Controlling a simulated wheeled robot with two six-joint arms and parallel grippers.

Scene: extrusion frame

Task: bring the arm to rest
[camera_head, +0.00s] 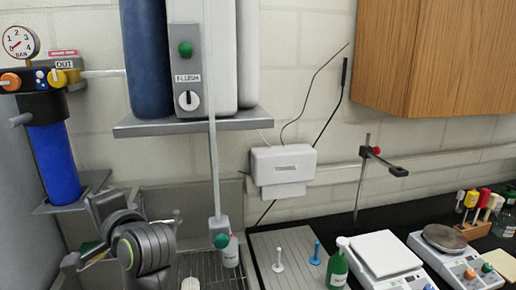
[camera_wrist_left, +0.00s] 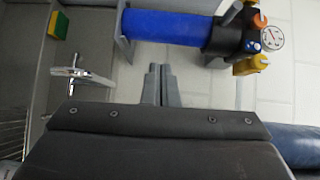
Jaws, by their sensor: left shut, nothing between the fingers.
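My left arm (camera_head: 145,248) comes up at the lower left of the head view, folded in front of the sink area. I cannot make out its fingertips clearly there. In the left wrist view my left gripper (camera_wrist_left: 160,70) shows its two grey fingers side by side, shut and empty. The fingers point toward the pale tiled wall, just below the blue filter cylinder (camera_wrist_left: 165,27); they appear apart from it. My right gripper is in neither view.
The blue filter (camera_head: 56,165) and its gauge (camera_head: 20,42) hang at the left. A metal shelf (camera_head: 190,123) carries tall tanks above. A metal tap (camera_wrist_left: 80,75) is left of the fingers. A green bottle (camera_head: 337,270) and balances (camera_head: 381,254) stand on the right-hand bench.

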